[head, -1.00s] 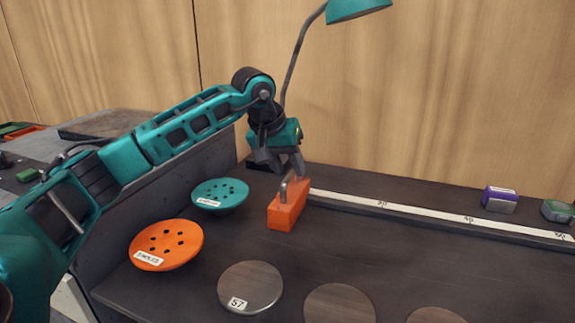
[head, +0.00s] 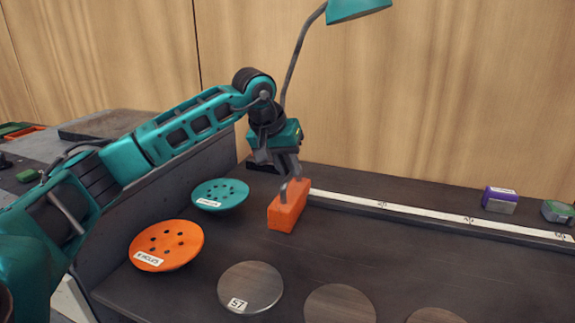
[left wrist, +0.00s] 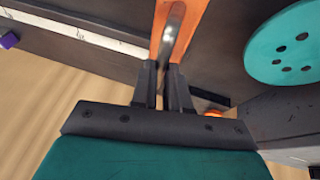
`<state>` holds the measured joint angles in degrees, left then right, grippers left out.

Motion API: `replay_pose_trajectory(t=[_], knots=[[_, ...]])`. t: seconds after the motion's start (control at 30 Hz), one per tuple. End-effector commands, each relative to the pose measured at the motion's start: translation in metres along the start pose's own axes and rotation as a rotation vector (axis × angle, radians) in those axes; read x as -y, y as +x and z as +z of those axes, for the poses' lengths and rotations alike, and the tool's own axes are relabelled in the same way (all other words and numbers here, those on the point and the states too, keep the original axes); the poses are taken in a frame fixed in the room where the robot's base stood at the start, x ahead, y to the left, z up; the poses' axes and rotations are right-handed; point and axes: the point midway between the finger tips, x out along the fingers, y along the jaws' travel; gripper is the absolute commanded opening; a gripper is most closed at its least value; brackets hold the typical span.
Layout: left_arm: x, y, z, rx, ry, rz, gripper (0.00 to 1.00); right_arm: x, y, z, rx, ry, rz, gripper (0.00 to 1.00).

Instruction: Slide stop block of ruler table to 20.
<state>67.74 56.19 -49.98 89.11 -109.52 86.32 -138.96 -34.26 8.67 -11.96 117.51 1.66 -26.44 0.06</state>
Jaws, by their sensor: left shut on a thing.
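The orange stop block (head: 287,212) with a metal loop handle sits at the left end of the white ruler strip (head: 424,214). My left gripper (head: 291,178) reaches down from above and behind and is shut on the block's handle. In the left wrist view the fingers (left wrist: 165,86) close around the metal handle (left wrist: 173,30), with the orange block (left wrist: 193,14) beyond it. The numbers on the strip are small and hard to read. My right gripper is not in view.
A teal disc (head: 219,193) and an orange disc (head: 166,245), both with holes, lie left of the block. A grey disc (head: 250,287) and further round plates lie in front.

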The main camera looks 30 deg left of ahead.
Motion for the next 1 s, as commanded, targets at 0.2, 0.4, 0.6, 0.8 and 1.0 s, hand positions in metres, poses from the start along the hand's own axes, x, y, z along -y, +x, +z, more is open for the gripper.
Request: replay_pose_trajectory(t=[0.2, 0.4, 0.6, 0.8, 1.0], knots=[[-0.033, 0.003, 0.002, 0.0, 0.006, 0.008, 0.0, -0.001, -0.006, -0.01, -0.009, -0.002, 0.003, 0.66], [-0.086, 0.012, 0.006, 0.001, 0.009, 0.01, 0.0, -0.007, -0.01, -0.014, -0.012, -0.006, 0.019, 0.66], [-0.138, 0.022, 0.009, -0.001, 0.007, 0.008, 0.0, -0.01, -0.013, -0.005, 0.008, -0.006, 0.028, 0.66], [-0.175, 0.03, 0.012, -0.002, 0.003, 0.006, 0.0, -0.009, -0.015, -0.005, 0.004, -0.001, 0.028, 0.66], [-0.193, 0.034, 0.014, -0.002, 0.0, 0.003, 0.0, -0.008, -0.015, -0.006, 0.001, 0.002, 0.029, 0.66]])
